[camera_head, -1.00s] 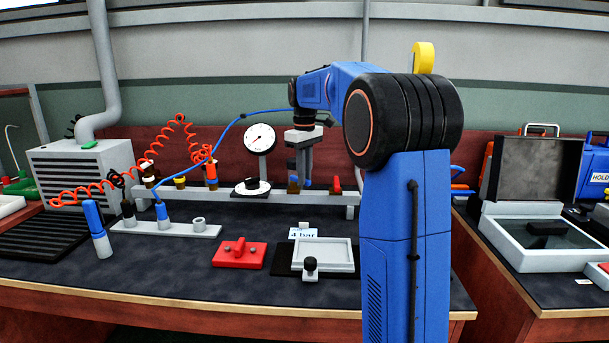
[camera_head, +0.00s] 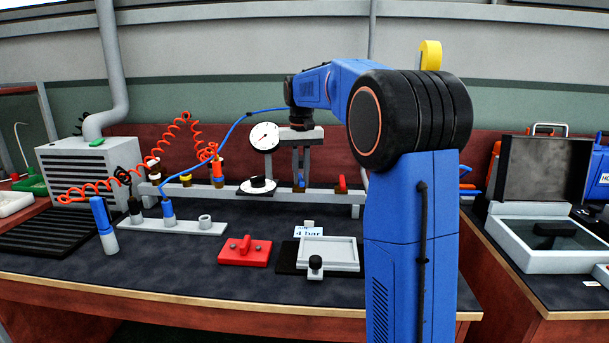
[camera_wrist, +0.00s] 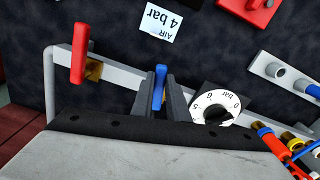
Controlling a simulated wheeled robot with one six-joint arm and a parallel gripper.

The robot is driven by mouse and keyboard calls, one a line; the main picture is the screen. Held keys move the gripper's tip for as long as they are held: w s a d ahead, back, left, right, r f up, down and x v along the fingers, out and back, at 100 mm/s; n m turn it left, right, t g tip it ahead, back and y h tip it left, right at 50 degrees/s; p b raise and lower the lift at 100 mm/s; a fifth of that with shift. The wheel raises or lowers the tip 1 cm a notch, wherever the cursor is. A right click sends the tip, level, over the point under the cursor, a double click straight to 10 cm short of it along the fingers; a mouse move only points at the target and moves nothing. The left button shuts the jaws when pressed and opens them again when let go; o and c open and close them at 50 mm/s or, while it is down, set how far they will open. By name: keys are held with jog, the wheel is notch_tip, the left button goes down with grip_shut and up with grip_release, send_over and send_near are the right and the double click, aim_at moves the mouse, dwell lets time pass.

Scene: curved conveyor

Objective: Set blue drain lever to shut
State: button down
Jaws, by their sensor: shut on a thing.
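The blue drain lever (camera_wrist: 159,88) sits on the grey manifold bar at the back of the bench. In the wrist view it stands between the two fingers of my gripper (camera_wrist: 160,78), which is shut on it. In the head view my gripper (camera_head: 301,181) points down at the bar, and only a little blue shows at its fingertips. The fingers and the palm hide the lever's base, so I cannot tell its exact angle.
A red lever (camera_wrist: 79,53) stands on the bar to one side, and a dial gauge (camera_wrist: 217,107) is on the other. A 4 bar card (camera_head: 309,231), a red block (camera_head: 245,252) and a grey tray (camera_head: 330,253) lie in front. Coiled red hose (camera_head: 186,121) is left.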

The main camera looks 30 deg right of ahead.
jog(key=shift+w+a+m, duration=0.15)
jog(key=shift+a+m, duration=0.1)
jog(key=shift+m, duration=0.4)
jog(key=shift+w+a+m, duration=0.1)
jog(key=shift+a+m, duration=0.1)
jog(key=shift+m, duration=0.45)
jog(key=c, duration=1.7)
grip_release()
jog(key=shift+r, duration=0.1)
notch_tip(320, 180, up, 17)
jog(key=shift+r, duration=0.15)
